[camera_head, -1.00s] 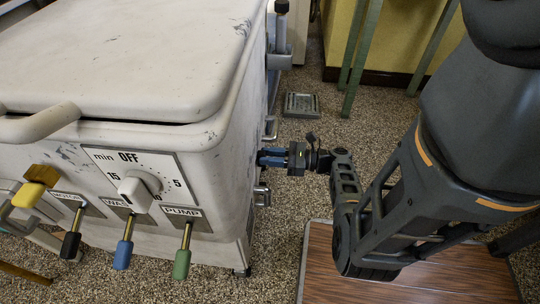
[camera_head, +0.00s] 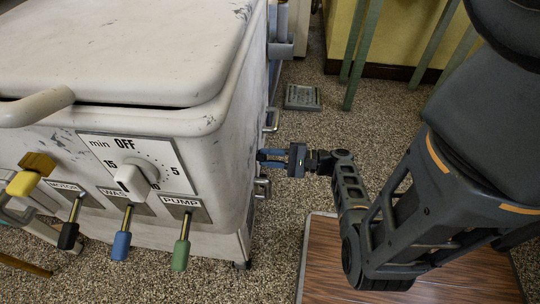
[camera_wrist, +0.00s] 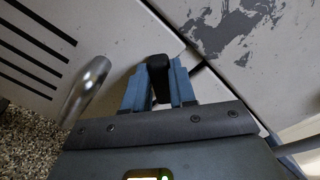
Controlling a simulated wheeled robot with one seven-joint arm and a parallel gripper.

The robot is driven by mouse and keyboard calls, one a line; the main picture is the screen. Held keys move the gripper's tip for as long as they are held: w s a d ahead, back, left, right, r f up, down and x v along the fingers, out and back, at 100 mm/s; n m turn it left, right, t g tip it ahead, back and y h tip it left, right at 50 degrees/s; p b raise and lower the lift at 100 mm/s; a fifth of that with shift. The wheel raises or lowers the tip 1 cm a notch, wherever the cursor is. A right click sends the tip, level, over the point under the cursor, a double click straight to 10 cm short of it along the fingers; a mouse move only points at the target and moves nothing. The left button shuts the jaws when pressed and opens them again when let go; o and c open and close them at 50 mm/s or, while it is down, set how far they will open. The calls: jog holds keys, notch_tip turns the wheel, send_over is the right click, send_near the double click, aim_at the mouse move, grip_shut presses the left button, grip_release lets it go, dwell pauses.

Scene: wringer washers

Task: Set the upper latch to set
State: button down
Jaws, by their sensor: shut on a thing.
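The white washer (camera_head: 215,150) fills the left of the head view. My gripper (camera_head: 268,158) is at its right side wall, between two metal handles (camera_head: 271,120) (camera_head: 263,188). In the wrist view my gripper's blue fingers (camera_wrist: 158,88) are shut on a small black latch knob (camera_wrist: 158,70) that stands by a seam between white panels. The fingers hide its lower part. I cannot tell from the frames whether this is the upper latch, nor read any set mark. In the head view the knob is hidden by the fingers.
A bare metal handle (camera_wrist: 88,88) is close to the left of my fingers in the wrist view. The washer front has a dial (camera_head: 134,180) and several levers, including a green one (camera_head: 181,253). A wooden-topped platform (camera_head: 400,270) lies at right. Speckled floor is open between.

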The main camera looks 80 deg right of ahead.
jog(key=shift+a+f+n+b, duration=0.15)
jog(key=shift+f+n+b, duration=0.4)
jog(key=shift+n, duration=0.7)
jog(key=shift+a+f+n+b, duration=0.1)
jog(key=shift+f+n+b, duration=0.1)
jog(key=shift+n+b, duration=0.8)
jog(key=shift+a+f+n+b, duration=0.15)
jog(key=shift+f+n+b, duration=0.3)
jog(key=shift+n, duration=1)
jog(key=c, duration=0.9)
grip_release()
jog(key=shift+r, duration=0.1)
jog(key=shift+s, duration=0.1)
jog(key=s, duration=0.7)
jog(key=shift+s+d+p, duration=0.3)
jog(key=shift+s+p, duration=0.05)
jog(key=shift+p, duration=0.05)
